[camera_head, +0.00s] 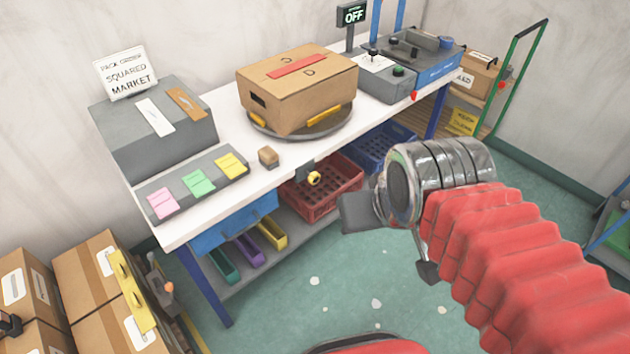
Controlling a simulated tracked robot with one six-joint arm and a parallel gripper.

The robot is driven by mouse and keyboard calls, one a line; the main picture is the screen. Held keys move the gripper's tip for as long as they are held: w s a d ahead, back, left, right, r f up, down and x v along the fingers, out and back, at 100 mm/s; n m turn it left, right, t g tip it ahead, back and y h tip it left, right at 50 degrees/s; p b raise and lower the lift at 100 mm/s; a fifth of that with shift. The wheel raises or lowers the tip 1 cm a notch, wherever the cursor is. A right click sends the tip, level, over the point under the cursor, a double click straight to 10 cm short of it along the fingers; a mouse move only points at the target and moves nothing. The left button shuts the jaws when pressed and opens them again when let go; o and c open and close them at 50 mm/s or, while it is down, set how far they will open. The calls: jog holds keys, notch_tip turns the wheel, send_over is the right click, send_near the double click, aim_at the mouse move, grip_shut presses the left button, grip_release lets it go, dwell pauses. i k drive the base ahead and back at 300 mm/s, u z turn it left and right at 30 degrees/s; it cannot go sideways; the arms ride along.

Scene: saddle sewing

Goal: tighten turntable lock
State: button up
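A round grey turntable (345,125) sits on the white workbench, with a closed cardboard box (290,95) on top. A yellow knob (314,179) on a dark bracket shows at the bench's front edge, below the turntable; it looks like the turntable lock, but how tight it is cannot be seen. My gripper (362,212) is in front of the bench, to the right of the knob and lower in the picture, apart from it. It is seen partly from behind, so its fingers and opening are not clear. I see nothing held in it.
A small brown block (268,157) and a tray of coloured cards (195,185) lie on the workbench (180,228) left of the knob. A red crate (335,190) stands on the shelf below. Cartons (100,290) stand at lower left. The green floor (280,300) in front is mostly open.

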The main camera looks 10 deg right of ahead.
aim_at(314, 177)
jog(key=z, duration=0.05)
jog(key=i, duration=1)
jog(key=u, duration=0.05)
jog(key=k, duration=1.35)
jog(key=u, duration=0.5)
jog(key=i, duration=0.9)
jog(key=u, duration=0.45)
